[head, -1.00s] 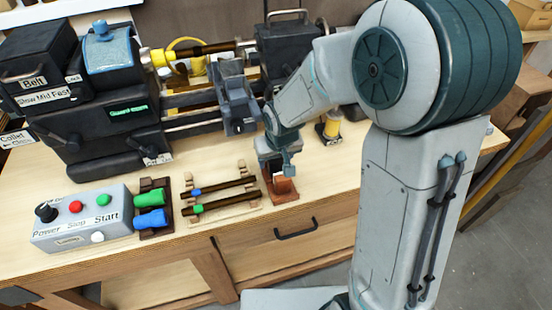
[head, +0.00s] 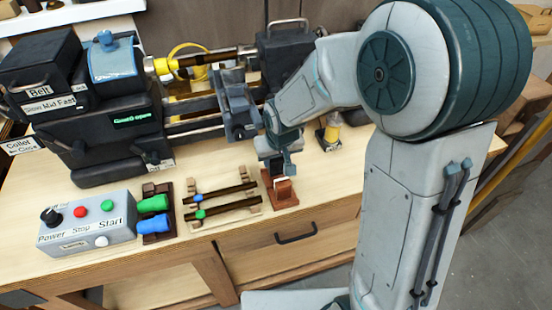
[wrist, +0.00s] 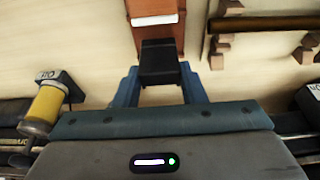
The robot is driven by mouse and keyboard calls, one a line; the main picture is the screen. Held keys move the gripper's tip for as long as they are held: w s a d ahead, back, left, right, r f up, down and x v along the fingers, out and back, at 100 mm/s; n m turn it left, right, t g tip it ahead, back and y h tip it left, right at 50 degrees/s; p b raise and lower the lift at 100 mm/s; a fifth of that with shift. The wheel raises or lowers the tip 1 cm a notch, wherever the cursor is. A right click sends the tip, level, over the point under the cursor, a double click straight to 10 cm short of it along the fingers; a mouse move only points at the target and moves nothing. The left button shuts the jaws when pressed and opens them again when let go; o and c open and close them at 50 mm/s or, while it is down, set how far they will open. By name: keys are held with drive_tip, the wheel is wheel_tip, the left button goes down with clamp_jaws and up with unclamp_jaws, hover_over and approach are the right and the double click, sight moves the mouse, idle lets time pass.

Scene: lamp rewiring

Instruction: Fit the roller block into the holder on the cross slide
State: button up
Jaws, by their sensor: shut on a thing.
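My gripper (wrist: 159,85) is shut on a black block, which I take to be the roller block (wrist: 160,58); it sits between the two blue fingers in the wrist view. In the head view my gripper (head: 282,168) is low over the red-brown stand (head: 284,201) near the bench's front edge. The stand also shows beyond the block in the wrist view (wrist: 172,40). I cannot tell whether block and stand touch. The cross slide (head: 238,104) with its dark holder is on the lathe, behind and left of my gripper. The holder's inside is not clear.
A rack (head: 222,208) with two dark rods lies left of the stand. Further left are a block with green and blue handles (head: 153,216) and the grey control box (head: 88,224). A yellow cylinder (head: 332,130) stands behind right. Bare bench lies between rack and lathe.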

sight(276, 160)
drive_tip(key=shift+r+p, duration=1.35)
drive_tip(key=shift+r, duration=0.85)
drive_tip(key=shift+s, duration=0.1)
